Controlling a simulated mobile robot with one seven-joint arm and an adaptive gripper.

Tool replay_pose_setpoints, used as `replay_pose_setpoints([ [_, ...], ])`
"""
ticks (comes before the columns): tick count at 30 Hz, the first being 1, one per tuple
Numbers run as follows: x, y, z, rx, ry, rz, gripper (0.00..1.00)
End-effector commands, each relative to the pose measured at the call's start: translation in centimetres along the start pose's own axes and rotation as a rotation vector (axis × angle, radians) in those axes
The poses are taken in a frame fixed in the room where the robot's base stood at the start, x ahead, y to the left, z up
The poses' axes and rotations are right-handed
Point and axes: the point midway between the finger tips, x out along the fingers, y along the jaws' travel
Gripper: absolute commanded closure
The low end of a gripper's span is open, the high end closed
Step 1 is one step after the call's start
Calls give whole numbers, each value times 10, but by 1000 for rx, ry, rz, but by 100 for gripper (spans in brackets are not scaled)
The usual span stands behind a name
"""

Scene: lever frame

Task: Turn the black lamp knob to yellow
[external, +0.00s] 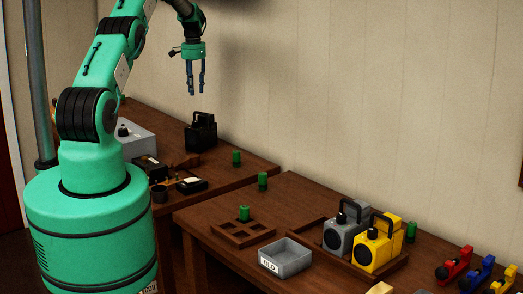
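A black lamp (203,135) with a top handle stands on the left, farther table near the wall. Its knob is too small and dark to make out, so I cannot tell its setting. My gripper (195,92) is above the black lamp, apart from it, pointing down. Its two fingers are spread with nothing between them.
A grey box with a black knob (124,131) and small dark items (190,185) share that table. On the nearer table are a grey lamp (334,235), a yellow lamp (370,252), a grey tray (285,258) and a wooden rack (230,232). Green cylinders (236,157) stand about.

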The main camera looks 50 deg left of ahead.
Motion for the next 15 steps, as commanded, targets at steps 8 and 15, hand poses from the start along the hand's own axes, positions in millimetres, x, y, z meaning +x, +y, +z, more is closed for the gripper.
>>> replay_pose_setpoints([
  [8,-1,1,-1,218,0,0,69],
  [15,-1,1,-1,237,0,0,69],
])
